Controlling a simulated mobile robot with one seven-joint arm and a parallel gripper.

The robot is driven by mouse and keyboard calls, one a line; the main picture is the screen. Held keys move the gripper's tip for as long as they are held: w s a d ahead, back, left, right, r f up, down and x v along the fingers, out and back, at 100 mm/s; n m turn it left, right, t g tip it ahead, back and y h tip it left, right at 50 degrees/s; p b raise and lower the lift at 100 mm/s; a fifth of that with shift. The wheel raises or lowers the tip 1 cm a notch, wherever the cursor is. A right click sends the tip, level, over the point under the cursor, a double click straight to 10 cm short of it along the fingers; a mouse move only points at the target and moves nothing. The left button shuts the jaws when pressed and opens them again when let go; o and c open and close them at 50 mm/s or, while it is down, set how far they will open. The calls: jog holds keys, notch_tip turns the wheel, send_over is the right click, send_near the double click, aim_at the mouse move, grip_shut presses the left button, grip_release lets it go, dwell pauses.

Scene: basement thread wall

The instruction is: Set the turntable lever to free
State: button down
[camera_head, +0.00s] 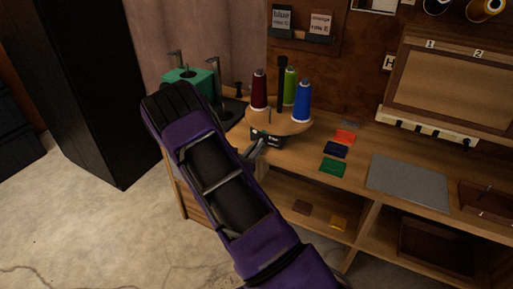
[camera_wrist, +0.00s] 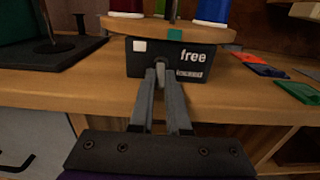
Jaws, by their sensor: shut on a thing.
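The turntable (camera_head: 294,124) is a round wooden disc carrying dark red, green and blue thread spools around a dark post. Its black base box (camera_wrist: 191,62) has a white square at left, the word "free" at upper right and a smaller boxed label below it, too small to read surely. The lever (camera_wrist: 160,74) is a small grey piece at the middle of the box front, mostly hidden between my fingers. My gripper (camera_wrist: 162,76) is shut on the lever. In the head view my gripper (camera_head: 258,148) reaches the front of the box, and the lever cannot be made out.
A green device (camera_head: 192,82) on a dark base stands left of the turntable. Several coloured cards, including a green one (camera_head: 333,166), and a grey mat (camera_head: 408,182) lie on the bench at right.

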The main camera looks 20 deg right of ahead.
aim_at(260, 140)
jog(key=shift+r, duration=0.15)
jog(key=shift+r+g+y+p, duration=0.3)
jog(key=shift+r+y+p, duration=0.2)
jog(key=shift+p, duration=0.75)
jog(key=r+g+y+p, duration=0.1)
jog(key=p, duration=0.2)
jog(key=shift+g+y, duration=0.3)
jog(key=shift+y, duration=0.1)
jog(key=g+y+p, duration=0.1)
jog(key=p, duration=0.1)
jog(key=r+g+y+p, duration=0.1)
jog(key=p, duration=0.1)
jog(key=shift+d+y, duration=0.1)
jog(key=shift+y, duration=0.3)
jog(key=shift+w+d+r+g+y+p, duration=0.1)
jog(key=shift+w+g+y+p, duration=0.05)
jog(key=shift+g+y+p, duration=0.7)
jog(key=shift+y, duration=0.35)
jog(key=c, duration=0.9)
grip_release()
